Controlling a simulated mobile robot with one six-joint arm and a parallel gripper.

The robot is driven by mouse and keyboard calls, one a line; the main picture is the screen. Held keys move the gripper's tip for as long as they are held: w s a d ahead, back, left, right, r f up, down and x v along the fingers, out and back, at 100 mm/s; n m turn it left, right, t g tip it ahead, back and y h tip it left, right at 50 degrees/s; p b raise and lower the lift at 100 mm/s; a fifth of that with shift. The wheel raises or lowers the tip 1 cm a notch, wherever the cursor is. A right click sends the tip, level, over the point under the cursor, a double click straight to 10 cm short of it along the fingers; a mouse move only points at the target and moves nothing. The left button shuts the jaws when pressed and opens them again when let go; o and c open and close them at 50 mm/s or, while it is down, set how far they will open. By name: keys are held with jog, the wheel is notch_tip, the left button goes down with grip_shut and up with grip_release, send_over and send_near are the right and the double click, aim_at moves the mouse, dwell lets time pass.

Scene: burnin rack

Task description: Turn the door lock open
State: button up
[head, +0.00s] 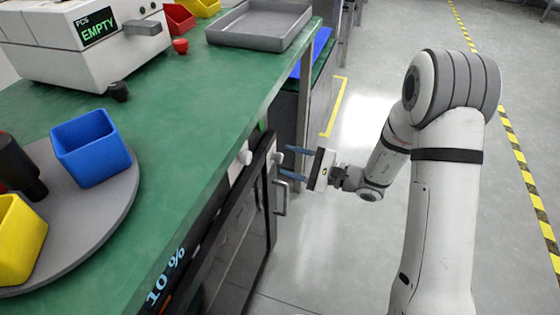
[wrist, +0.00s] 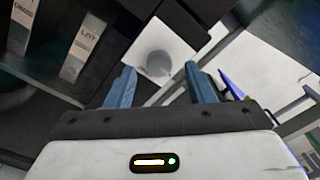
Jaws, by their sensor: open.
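The door lock is a pale round knob on a white plate (head: 277,160), at the upper far corner of the dark-framed cabinet door (head: 268,225). In the wrist view the lock knob (wrist: 158,63) shows as a grey disc on its white plate, ahead of the fingers and a little left of centre. My gripper (head: 285,162) is open, with its two blue fingers pointing at the lock, one above the other in the head view. The fingertips are close to the knob; I cannot tell whether they touch it. Nothing is seen between the fingers.
A grey door handle (head: 281,199) sits just below the lock. Another white knob (head: 245,157) is on the cabinet front. The green worktop (head: 190,130) overhangs nearby, with a grey round tray (head: 110,215) on it.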

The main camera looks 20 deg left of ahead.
jog(key=shift+w+a, duration=0.1)
jog(key=shift+a, duration=0.85)
jog(key=shift+c, duration=0.3)
